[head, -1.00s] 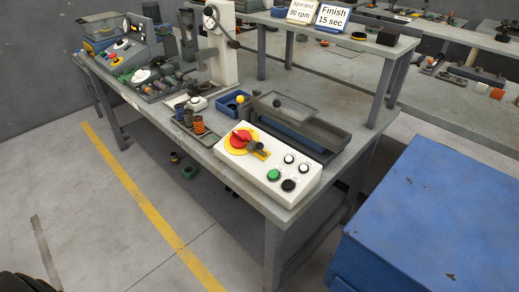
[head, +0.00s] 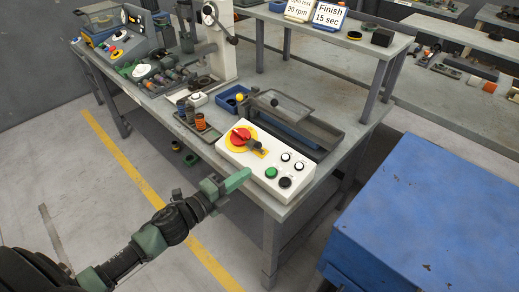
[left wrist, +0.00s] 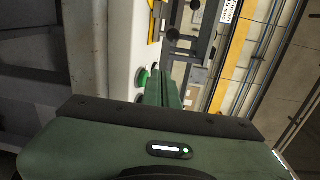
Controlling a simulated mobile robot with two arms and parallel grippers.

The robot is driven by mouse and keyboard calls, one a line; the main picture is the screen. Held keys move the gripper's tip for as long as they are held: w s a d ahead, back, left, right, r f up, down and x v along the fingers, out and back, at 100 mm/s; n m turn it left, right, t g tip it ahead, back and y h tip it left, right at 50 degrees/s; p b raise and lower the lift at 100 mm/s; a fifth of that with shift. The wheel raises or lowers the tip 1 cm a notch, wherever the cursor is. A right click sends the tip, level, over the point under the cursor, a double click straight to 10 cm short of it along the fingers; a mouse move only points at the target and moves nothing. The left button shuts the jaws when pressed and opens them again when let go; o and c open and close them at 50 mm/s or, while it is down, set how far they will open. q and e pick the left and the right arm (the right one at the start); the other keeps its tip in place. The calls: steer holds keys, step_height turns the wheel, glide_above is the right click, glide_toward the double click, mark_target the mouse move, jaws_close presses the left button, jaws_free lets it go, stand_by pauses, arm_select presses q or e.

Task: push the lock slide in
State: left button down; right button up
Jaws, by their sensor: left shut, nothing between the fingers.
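The white control box (head: 248,162) sits at the near corner of the bench. On it are a red rotary handle (head: 240,135) on a yellow disc (head: 231,144), and beside that a small yellow plate (head: 262,153) with a dark grey piece (head: 254,144), which looks like the lock slide. My left gripper (head: 240,179) is shut and empty, its green fingers pointing at the box's front side, left of the green button (head: 271,173). I cannot tell whether they touch the box. In the left wrist view the shut fingers (left wrist: 163,88) lie beside the white panel (left wrist: 118,45). My right gripper is out of view.
A black button (head: 285,183) and two white-ringed ones are on the box's right part. Behind it stand a grey tray (head: 325,133), a blue bin (head: 230,100) and the press (head: 220,50). A blue cabinet (head: 430,190) is at the right. The floor left of the bench is open.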

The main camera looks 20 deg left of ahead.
arm_select(q)
steer(key=shift+s+d+r+m+h, duration=0.1)
steer(key=shift+d+r+m+h, duration=0.1)
steer(key=shift+m+h, duration=0.25)
steer(key=shift+d+r+m+h, duration=0.15)
steer(key=shift+d+m+h, duration=0.1)
steer(key=shift+m, duration=0.3)
steer(key=p+x, duration=0.3)
steer(key=x, duration=0.6)
steer(key=shift+w+d, duration=0.1)
steer(key=shift+w, duration=0.3)
steer(key=a, duration=0.2)
steer(key=a+p, duration=0.1)
steer(key=shift+w+g, duration=0.3)
steer(key=shift+a, duration=0.4)
